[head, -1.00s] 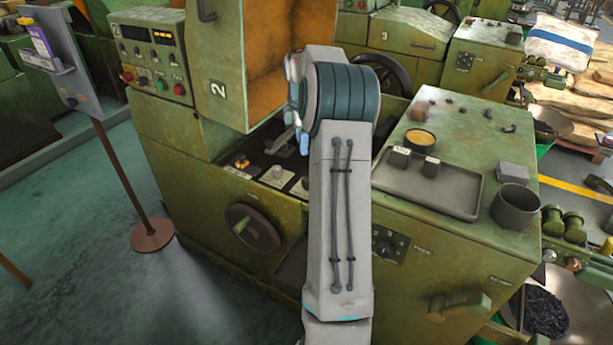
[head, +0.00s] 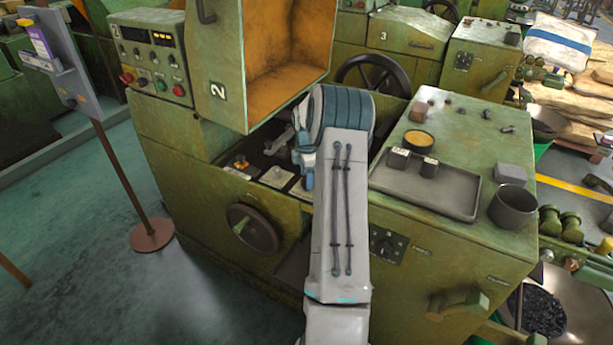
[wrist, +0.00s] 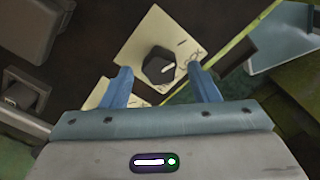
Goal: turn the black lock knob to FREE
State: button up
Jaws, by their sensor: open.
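The black lock knob (wrist: 159,66) sits on a cream plate (wrist: 140,42) in the wrist view, with the word LOCK printed beside it. A white mark on the knob points toward the side where LOCK is printed. My gripper (wrist: 162,88) is open, with one blue finger to the left of the knob and one to the right. I cannot tell whether either finger touches it. In the head view, my arm hides the knob, and the fingers show only partly inside the machine's dark opening.
In the head view, an orange knob on a plate (head: 239,164) and another cream plate (head: 276,177) lie left of my arm. A raised guard door (head: 285,65) stands above. A handwheel (head: 252,229) is on the front. A grey tray (head: 455,198) is at right.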

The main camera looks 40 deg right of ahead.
jog(key=shift+f, duration=0.35)
jog(key=c, duration=1)
jog(key=shift+o, duration=0.2)
